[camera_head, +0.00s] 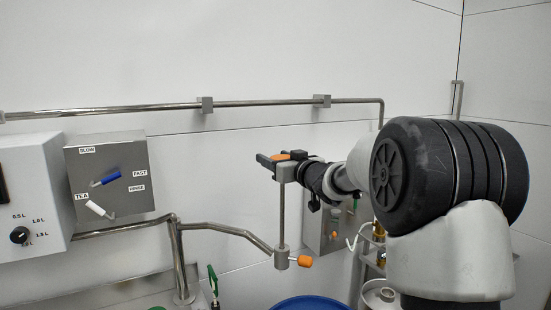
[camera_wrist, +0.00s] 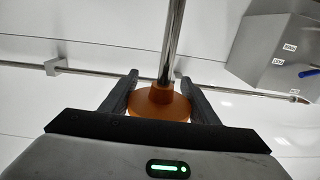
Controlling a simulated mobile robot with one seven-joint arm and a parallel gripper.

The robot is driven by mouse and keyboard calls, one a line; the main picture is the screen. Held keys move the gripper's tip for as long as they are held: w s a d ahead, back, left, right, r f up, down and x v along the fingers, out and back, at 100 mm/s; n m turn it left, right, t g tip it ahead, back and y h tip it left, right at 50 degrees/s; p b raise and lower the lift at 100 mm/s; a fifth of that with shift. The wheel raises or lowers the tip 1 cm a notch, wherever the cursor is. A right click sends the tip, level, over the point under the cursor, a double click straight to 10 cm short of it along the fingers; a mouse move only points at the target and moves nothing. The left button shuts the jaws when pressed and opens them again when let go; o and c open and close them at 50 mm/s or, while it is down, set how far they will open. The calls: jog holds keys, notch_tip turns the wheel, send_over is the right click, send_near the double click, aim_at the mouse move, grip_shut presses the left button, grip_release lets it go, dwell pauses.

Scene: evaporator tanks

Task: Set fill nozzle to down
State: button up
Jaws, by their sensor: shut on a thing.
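The fill nozzle is a thin metal tube (camera_head: 283,215) that stands upright from a small pivot block (camera_head: 282,258) at the end of the bent pipe. An orange round piece (camera_head: 298,155) is at the tube's top end. My gripper (camera_head: 272,160) is at that top end, with its fingers on either side of the orange piece. In the wrist view, my gripper (camera_wrist: 160,82) is shut on the orange piece (camera_wrist: 160,104), and the metal tube (camera_wrist: 173,40) runs away from it. A second orange knob (camera_head: 304,261) sits on the pivot block's right side.
A grey switch box (camera_head: 112,165) with blue and white levers and a white dial box (camera_head: 35,190) are at left. A wall pipe (camera_head: 265,103) runs behind and above. A blue round container (camera_head: 310,302) is below the nozzle. A grey box (camera_head: 325,236) is behind my arm.

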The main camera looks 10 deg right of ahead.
notch_tip(320, 180, down, 21)
jog(key=b, duration=1.2)
jog(key=shift+f, duration=0.1)
jog(key=o, duration=1.5)
jog(key=shift+s, duration=0.1)
jog(key=v, duration=1.7)
jog(key=shift+s+d+p, duration=0.1)
jog(key=shift+d+p, duration=0.1)
jog(key=shift+p, duration=0.2)
